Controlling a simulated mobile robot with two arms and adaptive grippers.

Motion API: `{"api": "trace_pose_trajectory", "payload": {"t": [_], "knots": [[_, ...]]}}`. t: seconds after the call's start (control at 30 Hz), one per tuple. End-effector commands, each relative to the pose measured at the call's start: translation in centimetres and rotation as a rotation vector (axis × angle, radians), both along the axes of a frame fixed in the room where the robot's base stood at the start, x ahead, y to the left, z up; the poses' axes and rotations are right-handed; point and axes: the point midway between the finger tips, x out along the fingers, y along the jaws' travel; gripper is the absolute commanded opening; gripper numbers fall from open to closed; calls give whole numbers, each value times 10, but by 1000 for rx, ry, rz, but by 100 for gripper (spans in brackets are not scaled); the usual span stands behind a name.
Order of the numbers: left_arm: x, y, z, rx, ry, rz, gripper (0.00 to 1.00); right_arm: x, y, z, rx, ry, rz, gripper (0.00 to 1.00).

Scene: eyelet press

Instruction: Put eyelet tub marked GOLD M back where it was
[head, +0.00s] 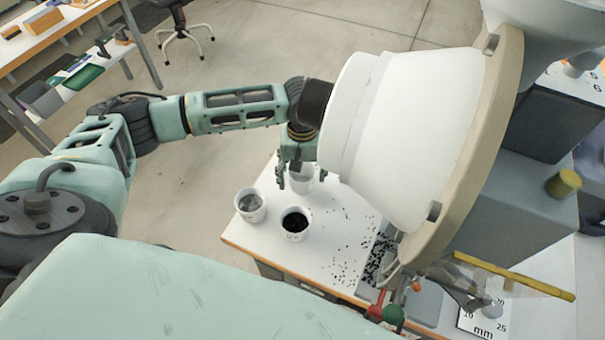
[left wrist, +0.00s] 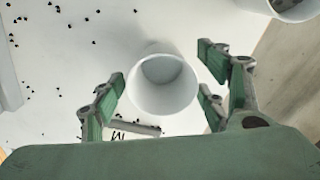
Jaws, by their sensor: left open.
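A white round tub (head: 302,182) stands at the back of the white bench, partly hidden behind my left gripper (head: 290,174). In the left wrist view this tub (left wrist: 163,85) looks pale and empty inside, between the spread fingers of my left gripper (left wrist: 160,92). The fingers are open, with gaps to the tub on both sides. A dark letter M (left wrist: 118,135) shows just below the tub, beside a grey strip; I cannot tell what it is printed on. The words GOLD M are not readable on any tub. My right gripper is out of view.
A tub with grey contents (head: 250,206) and a tub with black contents (head: 295,222) stand nearby. Loose black eyelets (head: 345,262) are scattered on the bench (head: 325,215).

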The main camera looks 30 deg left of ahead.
Motion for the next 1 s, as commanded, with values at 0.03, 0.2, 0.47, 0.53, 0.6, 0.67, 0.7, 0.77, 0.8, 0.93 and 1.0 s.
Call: {"api": "trace_pose_trajectory", "payload": {"t": [0.03,0.2,0.47,0.53,0.6,0.67,0.7,0.77,0.8,0.93,1.0], "knots": [[1,0,6,-1,-3,0,67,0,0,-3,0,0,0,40],[1,0,41,-2,-5,0,67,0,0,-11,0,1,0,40],[1,0,92,-1,-4,0,67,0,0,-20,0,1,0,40],[1,0,102,-2,-3,1,67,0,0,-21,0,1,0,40],[1,0,108,0,-1,1,67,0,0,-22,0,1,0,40],[0,0,112,0,-1,1,67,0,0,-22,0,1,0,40],[0,0,113,-1,0,1,67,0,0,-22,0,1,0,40],[0,0,114,0,0,1,67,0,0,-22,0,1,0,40],[0,0,115,0,0,1,67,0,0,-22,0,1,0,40],[0,0,115,0,1,1,67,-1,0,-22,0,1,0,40],[0,0,114,0,1,1,67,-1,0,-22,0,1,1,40]]}}
